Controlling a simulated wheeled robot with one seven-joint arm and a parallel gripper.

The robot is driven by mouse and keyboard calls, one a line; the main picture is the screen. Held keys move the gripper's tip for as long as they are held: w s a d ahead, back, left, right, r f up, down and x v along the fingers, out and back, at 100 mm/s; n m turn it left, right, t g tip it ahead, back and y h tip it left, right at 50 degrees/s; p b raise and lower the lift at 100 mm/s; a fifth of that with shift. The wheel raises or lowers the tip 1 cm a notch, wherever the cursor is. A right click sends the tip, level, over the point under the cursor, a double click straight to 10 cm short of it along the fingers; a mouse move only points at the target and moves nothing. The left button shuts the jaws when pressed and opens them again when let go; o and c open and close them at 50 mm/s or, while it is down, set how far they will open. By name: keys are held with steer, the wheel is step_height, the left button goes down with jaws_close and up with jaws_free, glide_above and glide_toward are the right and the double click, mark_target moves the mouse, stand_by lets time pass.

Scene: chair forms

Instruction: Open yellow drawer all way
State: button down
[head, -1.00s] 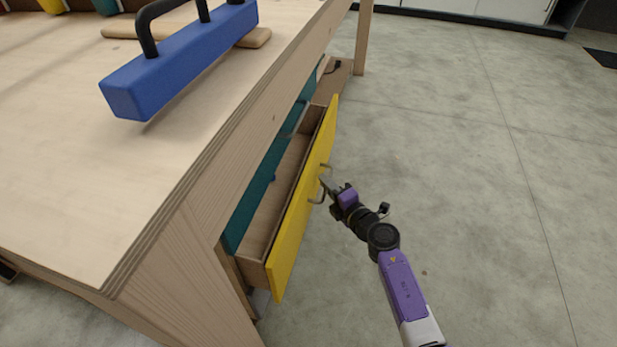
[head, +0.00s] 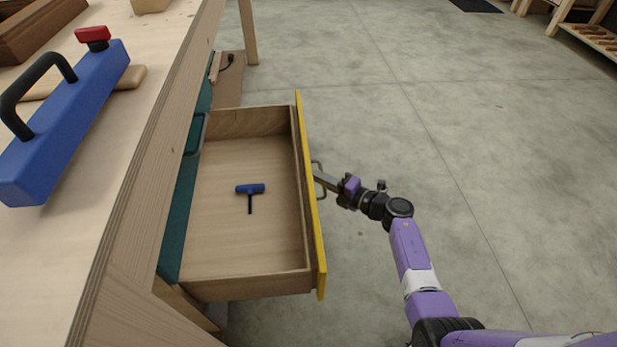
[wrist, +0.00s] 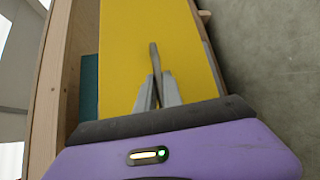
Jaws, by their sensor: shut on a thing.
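The yellow drawer front (head: 308,190) stands well out from the wooden workbench in the head view, with a wide stretch of the drawer's wooden inside (head: 225,240) showing. A blue T-handled tool (head: 250,190) lies on the drawer floor. A metal handle (head: 320,180) sits on the yellow front. My gripper (head: 319,178) is at this handle on the outer side and is shut on it. In the wrist view the fingertips (wrist: 157,92) close around the handle bar before the yellow face (wrist: 190,50). The fingers partly hide the handle.
The workbench top (head: 150,110) overhangs on the left, with a blue block with a black handle (head: 60,130) on it. A teal drawer front (head: 180,220) is behind the open drawer. The concrete floor (head: 470,140) to the right is clear.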

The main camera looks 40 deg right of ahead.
steer(key=shift+s+d, duration=0.2)
steer(key=shift+d, duration=0.05)
steer(key=c, duration=1.8)
jaws_free()
steer(key=shift+s+d+r+p, duration=0.2)
steer(key=shift+s+p, duration=0.25)
steer(key=shift+s, duration=0.8)
steer(key=shift+s+d+r+p, duration=0.2)
steer(key=shift+s+p, duration=0.2)
steer(key=shift+s, duration=0.9)
steer(key=shift+s+d+r+p, duration=0.2)
steer(key=shift+s+p, duration=0.25)
steer(key=shift+s, duration=0.8)
